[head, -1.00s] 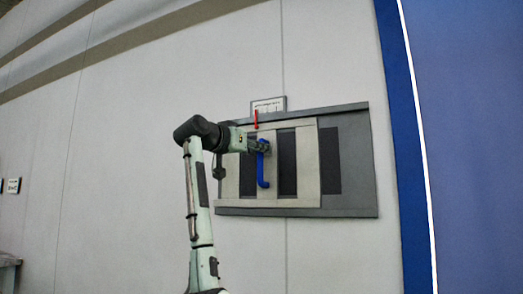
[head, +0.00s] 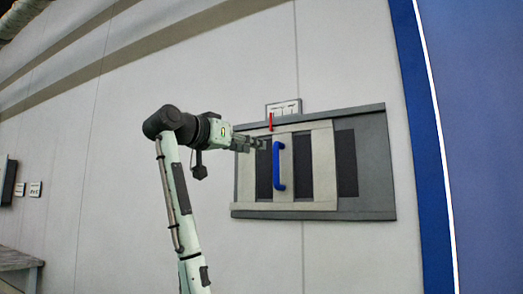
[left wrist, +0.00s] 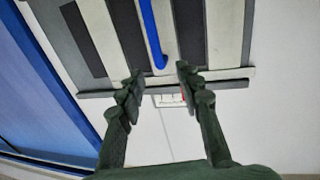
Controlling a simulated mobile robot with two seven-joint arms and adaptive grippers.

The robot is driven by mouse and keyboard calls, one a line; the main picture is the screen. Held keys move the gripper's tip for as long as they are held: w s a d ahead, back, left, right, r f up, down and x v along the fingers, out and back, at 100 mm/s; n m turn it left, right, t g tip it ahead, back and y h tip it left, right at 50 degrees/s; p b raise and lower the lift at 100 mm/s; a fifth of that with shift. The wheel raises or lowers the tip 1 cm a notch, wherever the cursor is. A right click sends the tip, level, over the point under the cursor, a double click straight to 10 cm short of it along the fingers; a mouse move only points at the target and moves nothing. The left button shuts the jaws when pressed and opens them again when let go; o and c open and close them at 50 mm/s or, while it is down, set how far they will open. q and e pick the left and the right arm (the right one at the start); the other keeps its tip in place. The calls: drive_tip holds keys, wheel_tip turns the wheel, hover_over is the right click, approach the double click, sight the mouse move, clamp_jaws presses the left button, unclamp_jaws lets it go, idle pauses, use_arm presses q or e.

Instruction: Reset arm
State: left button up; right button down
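My left gripper (head: 259,144) is in front of the wall panel, left of the blue handle (head: 279,166). In the left wrist view the left gripper (left wrist: 157,88) has its two fingers spread apart with nothing between the tips. The blue handle also shows in the left wrist view (left wrist: 152,35), beyond the fingers and apart from them. The handle is upright on a light sliding frame (head: 319,165) with dark slots. My right gripper is in neither view.
The grey panel (head: 376,165) is fixed to the pale wall. A red piece (head: 271,122) and a small white sign (head: 283,108) are at its top. A blue upright (head: 428,150) stands at right. A table (head: 18,262) is at lower left, with open space between.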

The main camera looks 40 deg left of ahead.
use_arm(q)
drive_tip(key=shift+s, duration=0.75)
